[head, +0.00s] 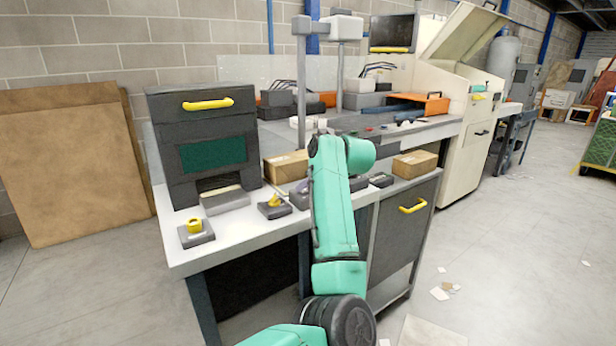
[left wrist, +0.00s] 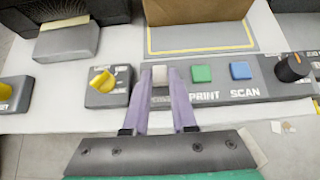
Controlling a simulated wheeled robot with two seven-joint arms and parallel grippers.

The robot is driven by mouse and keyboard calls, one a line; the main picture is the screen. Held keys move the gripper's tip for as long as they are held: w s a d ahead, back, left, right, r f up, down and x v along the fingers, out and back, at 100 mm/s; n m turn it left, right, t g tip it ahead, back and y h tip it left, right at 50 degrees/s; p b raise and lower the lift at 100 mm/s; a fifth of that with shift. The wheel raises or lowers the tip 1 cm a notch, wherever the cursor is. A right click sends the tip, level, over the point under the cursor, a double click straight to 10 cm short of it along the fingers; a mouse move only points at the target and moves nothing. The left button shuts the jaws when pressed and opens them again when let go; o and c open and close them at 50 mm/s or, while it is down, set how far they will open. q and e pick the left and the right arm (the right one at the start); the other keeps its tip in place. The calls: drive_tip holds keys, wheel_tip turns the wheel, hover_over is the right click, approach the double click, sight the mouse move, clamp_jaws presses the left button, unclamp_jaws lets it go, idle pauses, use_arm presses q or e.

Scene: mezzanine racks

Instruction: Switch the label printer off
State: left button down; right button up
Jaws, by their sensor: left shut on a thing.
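The label printer appears to be the dark machine (head: 212,140) with a green window and yellow handle, at the left of the bench; I cannot read a name on it. In the left wrist view, my left gripper (left wrist: 162,76) has its purple fingers over a grey control strip, one finger on each side of a pale grey block (left wrist: 160,77), and is shut on it. Beside it are a green button (left wrist: 202,74) marked PRINT and a blue button (left wrist: 240,70) marked SCAN. A yellow knob (left wrist: 103,80) stands on its own grey box to the left. My right gripper is out of view.
A black knob with an orange mark (left wrist: 292,68) is at the strip's right end. A cardboard box (left wrist: 195,10) stands behind the strip. Another yellow knob (head: 194,226) is near the bench's front left corner. A second carton (head: 414,164) sits to the right.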

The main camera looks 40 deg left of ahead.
use_arm(q)
drive_tip(key=shift+h, duration=0.3)
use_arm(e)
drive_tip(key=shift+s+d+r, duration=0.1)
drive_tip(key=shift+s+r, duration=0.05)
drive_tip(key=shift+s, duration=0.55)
use_arm(q)
drive_tip(key=c, duration=0.7)
unclamp_jaws()
drive_tip(key=shift+a, duration=0.1)
drive_tip(key=v, duration=1.4)
drive_tip(key=shift+d+r, duration=0.15)
drive_tip(key=shift+d, duration=0.1)
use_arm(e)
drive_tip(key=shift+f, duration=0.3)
